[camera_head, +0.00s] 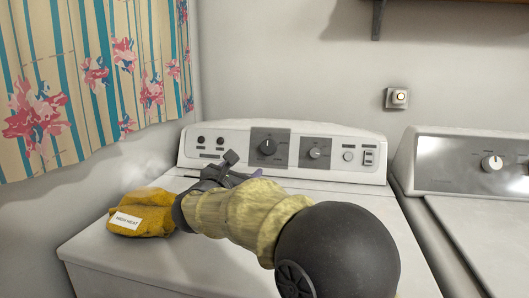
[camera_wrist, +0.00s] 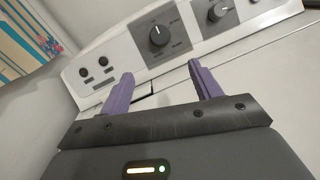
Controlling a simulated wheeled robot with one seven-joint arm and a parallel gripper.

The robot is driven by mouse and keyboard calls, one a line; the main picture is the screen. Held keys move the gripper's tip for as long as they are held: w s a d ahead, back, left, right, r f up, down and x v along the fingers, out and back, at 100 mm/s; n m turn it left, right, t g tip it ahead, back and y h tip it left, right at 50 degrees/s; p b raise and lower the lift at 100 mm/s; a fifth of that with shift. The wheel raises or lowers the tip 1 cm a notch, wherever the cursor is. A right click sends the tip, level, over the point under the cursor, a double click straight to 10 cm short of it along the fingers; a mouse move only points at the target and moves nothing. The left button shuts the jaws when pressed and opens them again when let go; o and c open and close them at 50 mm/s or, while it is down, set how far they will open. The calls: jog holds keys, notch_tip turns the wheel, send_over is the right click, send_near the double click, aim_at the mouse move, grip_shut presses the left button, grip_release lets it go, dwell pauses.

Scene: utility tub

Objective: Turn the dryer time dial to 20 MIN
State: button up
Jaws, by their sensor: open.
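The dryer (camera_head: 110,250) is white, with an upright control panel along its back edge. A large black dial (camera_head: 268,147) sits on a dark grey plate near the panel's middle. It also shows in the wrist view as a large dial (camera_wrist: 158,36). A smaller dial (camera_head: 315,153) sits on a second dark plate to its right, also in the wrist view (camera_wrist: 218,11). The plate lettering is too small to read, so I cannot tell which dial is the time dial. My gripper (camera_wrist: 160,80) is open and empty, its purple fingers apart, in front of and below the large dial.
A yellow cloth item (camera_head: 150,215) with a white "HIGH HEAT" label lies at the left of the dryer top. A second machine (camera_head: 460,165) stands close on the right. A floral curtain (camera_head: 95,85) hangs at the left. A wall switch (camera_head: 397,98) is above the panel.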

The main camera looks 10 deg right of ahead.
aim_at(266, 149)
jog(key=b+x, duration=0.1)
jog(key=x, duration=1.6)
jog(key=shift+w, duration=0.1)
jog(key=c, duration=1)
